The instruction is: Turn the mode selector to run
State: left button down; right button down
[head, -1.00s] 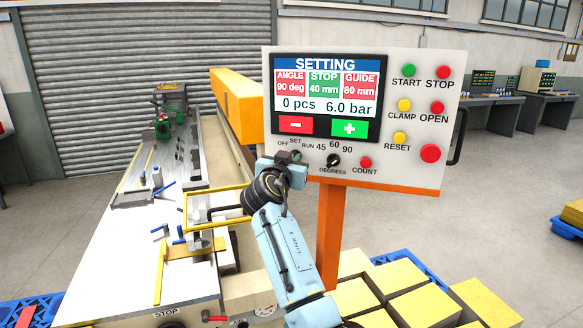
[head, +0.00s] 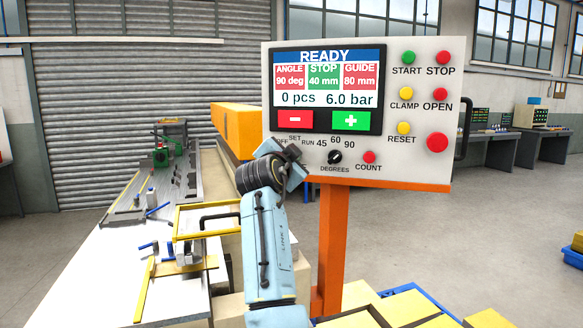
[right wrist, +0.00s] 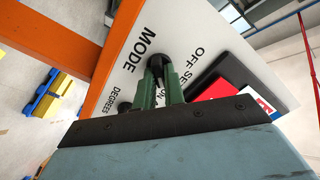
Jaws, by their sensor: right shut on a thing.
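The control panel (head: 400,150) stands on an orange post, and its screen (head: 326,78) reads READY above ANGLE 90 deg, STOP 40 mm and GUIDE 80 mm. The mode selector, at the panel's lower left by the OFF, SET and RUN labels, is mostly hidden behind my right gripper (head: 292,152) in the head view. In the right wrist view the dark selector knob (right wrist: 157,61) shows between the green fingers of my right gripper (right wrist: 161,72), which is shut on it. The knob's pointer direction cannot be made out. My left gripper is not in view.
The degrees knob (head: 335,157) and red COUNT button (head: 369,157) sit just right of my gripper. Red minus (head: 295,119) and green plus (head: 350,120) keys lie above. A long machine bed (head: 130,230) runs along the left, and yellow-topped boxes (head: 410,306) stand below right.

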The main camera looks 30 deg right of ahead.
jog(key=shift+m, duration=0.3)
jog(key=c, duration=1.5)
grip_release()
